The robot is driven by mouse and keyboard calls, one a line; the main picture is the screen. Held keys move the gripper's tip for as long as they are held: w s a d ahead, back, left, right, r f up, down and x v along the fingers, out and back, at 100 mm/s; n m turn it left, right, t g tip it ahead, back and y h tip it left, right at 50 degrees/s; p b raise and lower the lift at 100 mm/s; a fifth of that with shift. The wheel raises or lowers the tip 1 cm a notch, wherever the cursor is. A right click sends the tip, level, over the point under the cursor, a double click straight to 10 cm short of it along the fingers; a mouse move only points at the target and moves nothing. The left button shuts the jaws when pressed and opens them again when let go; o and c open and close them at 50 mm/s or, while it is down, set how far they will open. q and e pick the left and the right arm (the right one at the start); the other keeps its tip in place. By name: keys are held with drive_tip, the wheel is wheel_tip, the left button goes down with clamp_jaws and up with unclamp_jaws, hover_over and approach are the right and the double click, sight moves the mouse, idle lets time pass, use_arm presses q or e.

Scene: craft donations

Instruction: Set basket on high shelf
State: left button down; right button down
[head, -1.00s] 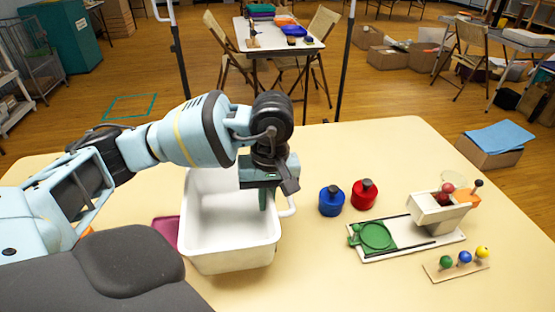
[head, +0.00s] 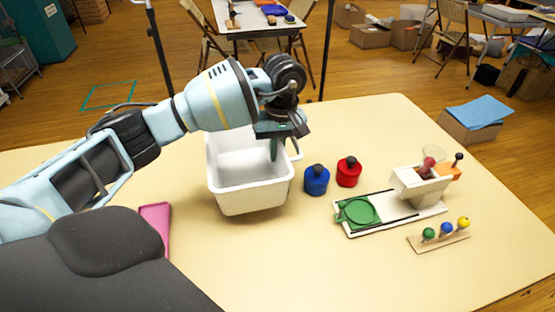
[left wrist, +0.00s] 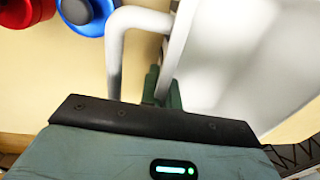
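The white basket (head: 250,200) is an open, upright tub near the middle of the table in the head view. In the left wrist view its wall (left wrist: 220,50) fills the right side and its white handle (left wrist: 115,50) loops out to the left. My left gripper (head: 274,150) points down at the basket's right side. Its green fingers, also in the left wrist view (left wrist: 162,90), close on the basket's rim by the handle. I cannot tell whether the basket's bottom touches the table. My right gripper is out of view. No high shelf can be made out.
A blue jar (head: 316,180) and a red jar (head: 348,171) stand just right of the basket. A white-and-green craft device (head: 400,215) and a peg strip with balls (head: 440,238) lie further right. A pink tray (head: 155,228) lies left. The front of the table (head: 300,265) is clear.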

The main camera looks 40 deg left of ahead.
use_arm(q)
drive_tip(key=shift+w+f, duration=0.15)
drive_tip(key=shift+f, duration=0.75)
drive_tip(key=shift+w+f, duration=0.1)
drive_tip(key=shift+f, duration=0.75)
drive_tip(key=shift+f, duration=0.2)
drive_tip(key=c, duration=1.6)
unclamp_jaws()
drive_tip(key=shift+c, duration=0.2)
drive_tip(key=shift+o, duration=0.4)
wheel_tip(320, 180, up, 12)
drive_tip(key=shift+w+d+r, duration=0.2)
drive_tip(key=shift+w+d, duration=0.05)
drive_tip(key=shift+w, duration=0.15)
